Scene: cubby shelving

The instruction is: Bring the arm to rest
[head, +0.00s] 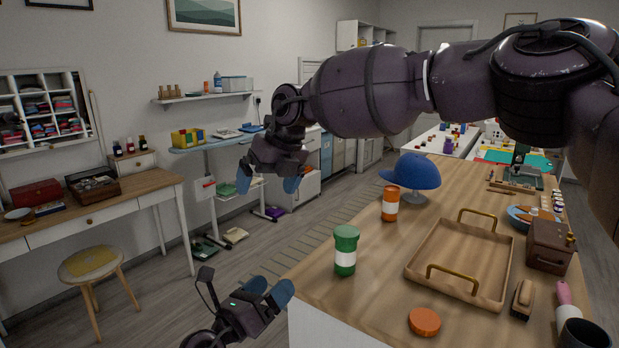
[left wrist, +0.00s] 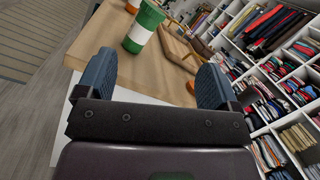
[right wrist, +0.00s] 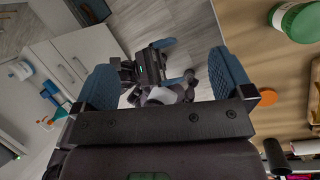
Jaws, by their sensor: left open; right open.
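My left gripper (head: 269,289) is at the bottom of the head view, just off the left edge of the wooden table (head: 380,295). Its blue fingers are apart with nothing between them, as the left wrist view (left wrist: 155,75) also shows. My right gripper (head: 268,182) hangs higher, left of the table over the floor. Its fingers are also apart and empty in the right wrist view (right wrist: 164,75). The right arm (head: 370,90) crosses the upper right of the head view and hides part of the back wall. The left arm beyond its wrist is out of the head view.
On the table stand a green-lidded jar (head: 346,250), an orange-lidded jar (head: 390,204), a blue cap (head: 412,171) and a wooden tray (head: 460,258). An orange lid (head: 424,321) lies near the front. The floor (head: 235,262) left of the table is mostly clear; a stool (head: 95,268) stands farther left.

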